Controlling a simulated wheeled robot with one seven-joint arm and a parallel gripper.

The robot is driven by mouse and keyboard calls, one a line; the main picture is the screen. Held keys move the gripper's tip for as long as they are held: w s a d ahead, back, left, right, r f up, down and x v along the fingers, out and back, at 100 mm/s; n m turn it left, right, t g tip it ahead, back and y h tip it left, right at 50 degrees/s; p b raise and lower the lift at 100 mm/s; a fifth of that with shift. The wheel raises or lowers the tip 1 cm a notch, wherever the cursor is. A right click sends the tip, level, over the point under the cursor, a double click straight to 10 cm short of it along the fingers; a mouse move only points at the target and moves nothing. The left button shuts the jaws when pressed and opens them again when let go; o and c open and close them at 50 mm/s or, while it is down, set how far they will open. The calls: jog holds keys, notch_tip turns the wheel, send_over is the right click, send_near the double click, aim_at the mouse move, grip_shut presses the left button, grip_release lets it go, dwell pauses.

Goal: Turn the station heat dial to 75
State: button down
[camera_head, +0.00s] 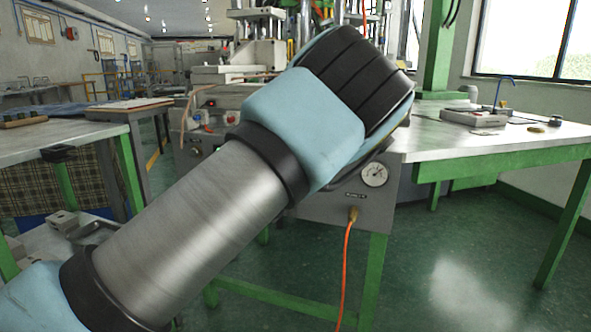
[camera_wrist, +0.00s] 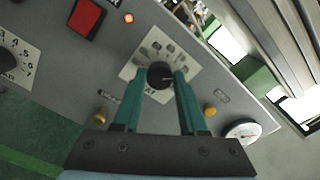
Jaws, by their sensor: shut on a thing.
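In the wrist view, my gripper (camera_wrist: 161,76) is shut on a round black dial knob (camera_wrist: 159,71), with one teal finger on each side of it. The knob sits on a pale square scale plate (camera_wrist: 153,48) on the grey panel. Marks show around the knob, but they are too small to read, so I cannot tell its setting. My fingers hide the lower part of the plate and its lettering. In the head view, my arm hides the gripper and this dial.
The panel (camera_wrist: 75,65) also carries a second numbered dial (camera_wrist: 9,60) at left, a red square button (camera_wrist: 87,19), a lit red lamp (camera_wrist: 129,18), brass-coloured fittings and a round gauge (camera_wrist: 243,131). In the head view, an orange hose (camera_head: 346,265) hangs below the panel.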

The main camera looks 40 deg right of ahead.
jog(key=shift+c, duration=2.2)
grip_release()
jog(key=shift+s+a, duration=0.1)
jog(key=v, duration=1)
jog(key=shift+s+a, duration=0.15)
jog(key=shift+a, duration=0.05)
